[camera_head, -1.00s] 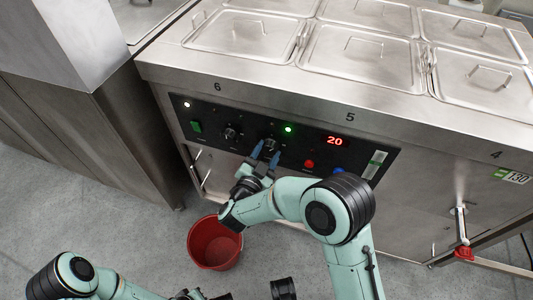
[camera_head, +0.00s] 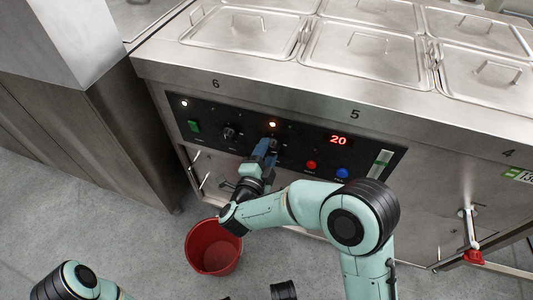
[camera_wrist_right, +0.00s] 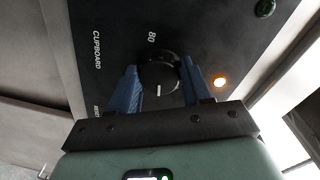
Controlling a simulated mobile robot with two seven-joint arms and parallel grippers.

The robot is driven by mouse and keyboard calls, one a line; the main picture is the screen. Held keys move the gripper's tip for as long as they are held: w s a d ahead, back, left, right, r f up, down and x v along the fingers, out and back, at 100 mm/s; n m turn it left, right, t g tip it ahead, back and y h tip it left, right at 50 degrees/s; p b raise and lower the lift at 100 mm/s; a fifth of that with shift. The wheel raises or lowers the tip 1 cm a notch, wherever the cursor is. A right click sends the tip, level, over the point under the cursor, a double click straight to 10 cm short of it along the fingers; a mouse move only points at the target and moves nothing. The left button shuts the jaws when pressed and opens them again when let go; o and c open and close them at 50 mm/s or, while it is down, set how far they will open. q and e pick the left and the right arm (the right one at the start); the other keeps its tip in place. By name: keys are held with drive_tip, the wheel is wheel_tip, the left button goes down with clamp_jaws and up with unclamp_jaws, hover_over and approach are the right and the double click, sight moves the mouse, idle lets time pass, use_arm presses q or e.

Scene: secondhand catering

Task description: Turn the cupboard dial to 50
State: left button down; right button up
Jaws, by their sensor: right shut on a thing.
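The cupboard dial (camera_wrist_right: 160,75) is a round black knob on a black panel. In the right wrist view it sits between the blue fingers of my right gripper (camera_wrist_right: 160,88), which is shut on it. Its white pointer line shows on the side towards the gripper; an "80" and the word "CUPBOARD" are printed beside it. In the head view my right gripper (camera_head: 266,148) hides most of the dial. A lamp (camera_head: 272,125) above the dial glows orange. Of my left arm only links show at the lower left; its gripper is not in view.
The panel also has a green switch (camera_head: 194,126), another black knob (camera_head: 230,132), a red display (camera_head: 338,140) reading 20, a red button (camera_head: 311,165) and a blue button (camera_head: 342,173). A red bucket (camera_head: 213,248) stands on the floor below.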

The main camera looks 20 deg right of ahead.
use_arm(q)
drive_tip(key=shift+s+f, duration=0.1)
drive_tip(key=shift+s, duration=0.1)
use_arm(e)
drive_tip(key=shift+f, duration=0.1)
drive_tip(key=o, duration=1.1)
drive_tip(key=shift+c, duration=0.2)
use_arm(q)
drive_tip(key=w+r+t+p, duration=0.1)
drive_tip(key=w+r+p, duration=0.1)
drive_tip(key=w+r, duration=0.1)
drive_tip(key=shift+w+d+r+t, duration=0.3)
drive_tip(key=shift+w+r, duration=0.1)
drive_tip(key=shift+w, duration=0.5)
use_arm(e)
drive_tip(key=v, duration=1.3)
drive_tip(key=shift+s, duration=0.2)
drive_tip(key=shift+a, duration=0.15)
